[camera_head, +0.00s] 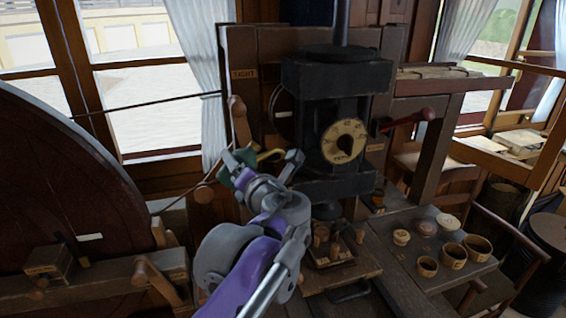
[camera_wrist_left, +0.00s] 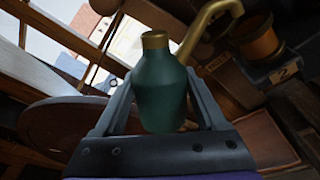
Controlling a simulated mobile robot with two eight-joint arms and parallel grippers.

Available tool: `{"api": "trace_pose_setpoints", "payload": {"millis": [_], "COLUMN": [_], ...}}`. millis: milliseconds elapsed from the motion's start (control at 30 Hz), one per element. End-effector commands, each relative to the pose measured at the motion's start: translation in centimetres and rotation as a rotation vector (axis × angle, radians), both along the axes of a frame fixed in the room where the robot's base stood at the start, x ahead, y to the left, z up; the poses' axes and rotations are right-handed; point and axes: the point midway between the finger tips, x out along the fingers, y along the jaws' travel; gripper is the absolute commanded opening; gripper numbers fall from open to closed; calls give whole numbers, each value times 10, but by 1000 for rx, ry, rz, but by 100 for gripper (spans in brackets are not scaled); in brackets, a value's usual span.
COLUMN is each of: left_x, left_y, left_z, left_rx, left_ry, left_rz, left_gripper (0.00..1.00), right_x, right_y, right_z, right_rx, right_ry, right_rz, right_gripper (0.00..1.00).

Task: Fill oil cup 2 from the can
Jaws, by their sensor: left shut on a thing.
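My left gripper (camera_head: 262,172) is shut on the green oil can, with one finger on each side of its body. The can (camera_wrist_left: 160,95) has a brass cap and a curved brass spout (camera_wrist_left: 203,28). In the head view only a bit of green (camera_head: 243,179) and the brass spout (camera_head: 270,155) show, in front of the dark machine. In the left wrist view a brass cup (camera_wrist_left: 259,40) sits at the upper right, by a label reading 2 (camera_wrist_left: 285,73). The spout tip appears close to this cup; whether it is over it I cannot tell. My right gripper is out of view.
The dark press with a dial (camera_head: 344,141) stands just behind and right of the gripper. A large wooden wheel (camera_head: 60,190) fills the left, with a thin belt running from it. Several small wooden bowls (camera_head: 453,255) and spools stand on the right bench.

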Motion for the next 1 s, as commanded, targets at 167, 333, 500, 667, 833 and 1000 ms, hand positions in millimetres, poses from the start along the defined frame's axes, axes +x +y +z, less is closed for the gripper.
{"api": "trace_pose_setpoints", "payload": {"millis": [167, 333, 500, 667, 833, 1000], "left_x": [-2, -4, -5, -7, -8, -12], "left_y": [4, 7, 9, 11, 14, 20], "left_z": [9, 13, 16, 20, 23, 29], "left_rx": [-78, -153, -222, -286, -348, -472], "left_ry": [-55, -103, -149, -190, -231, -312], "left_rz": [1, 1, 0, -1, 0, 0], "left_gripper": [9, 9, 9, 9, 9, 9], "right_x": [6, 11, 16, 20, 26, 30], "right_y": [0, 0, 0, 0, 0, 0], "right_z": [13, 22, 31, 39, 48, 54], "right_rx": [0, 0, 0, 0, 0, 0], "right_ry": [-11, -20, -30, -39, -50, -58], "right_rz": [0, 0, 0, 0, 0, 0], "right_gripper": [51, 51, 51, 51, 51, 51]}}
